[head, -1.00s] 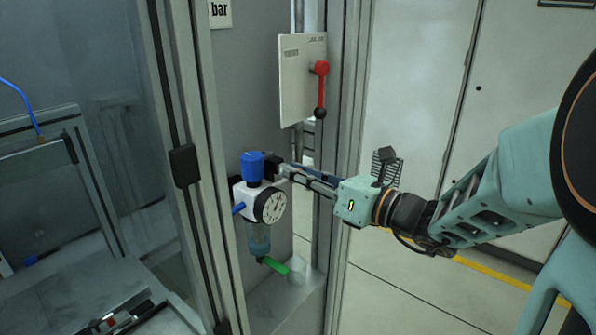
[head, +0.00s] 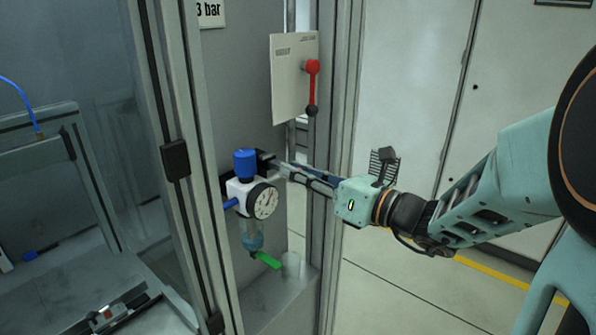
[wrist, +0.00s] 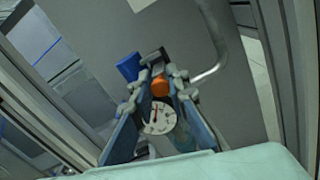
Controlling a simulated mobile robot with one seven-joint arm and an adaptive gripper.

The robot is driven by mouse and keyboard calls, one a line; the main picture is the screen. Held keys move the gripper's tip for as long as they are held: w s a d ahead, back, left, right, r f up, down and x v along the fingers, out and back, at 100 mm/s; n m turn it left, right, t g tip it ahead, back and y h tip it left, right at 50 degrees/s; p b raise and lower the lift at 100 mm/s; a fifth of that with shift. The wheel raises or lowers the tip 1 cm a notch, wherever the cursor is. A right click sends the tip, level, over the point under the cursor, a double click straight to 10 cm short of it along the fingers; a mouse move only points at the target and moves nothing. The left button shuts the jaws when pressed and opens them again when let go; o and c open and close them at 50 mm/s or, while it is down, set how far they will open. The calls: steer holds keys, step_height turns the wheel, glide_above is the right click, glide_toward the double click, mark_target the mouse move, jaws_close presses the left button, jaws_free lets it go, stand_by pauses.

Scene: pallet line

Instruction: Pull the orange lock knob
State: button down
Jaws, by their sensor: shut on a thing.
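The orange lock knob (wrist: 160,86) shows in the wrist view between the fingers of my gripper (wrist: 159,78), just above the round gauge. My gripper is shut on the knob. In the head view my gripper (head: 272,163) reaches in from the right beside the blue-capped regulator, and the knob cannot be made out there. The regulator (head: 240,190) has a white body, a blue cap (head: 245,162) and a white dial gauge (head: 263,201). The blue cap also shows in the wrist view (wrist: 128,67), left of the fingers.
A white panel with a red lever (head: 312,80) is on the cabinet above my gripper. A clear bowl (head: 253,237) and a green lever (head: 267,260) hang below the regulator. Frame posts (head: 180,160) stand at the left. Open floor lies at the right.

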steer(key=shift+d+f, duration=0.1)
steer(key=c, duration=2.3)
jaws_free()
steer(key=o, duration=0.5)
steer(key=shift+s+d, duration=0.15)
steer(key=shift+s, duration=0.05)
steer(key=shift+c, duration=0.2)
steer(key=v, duration=1.1)
steer(key=shift+s+d, duration=0.3)
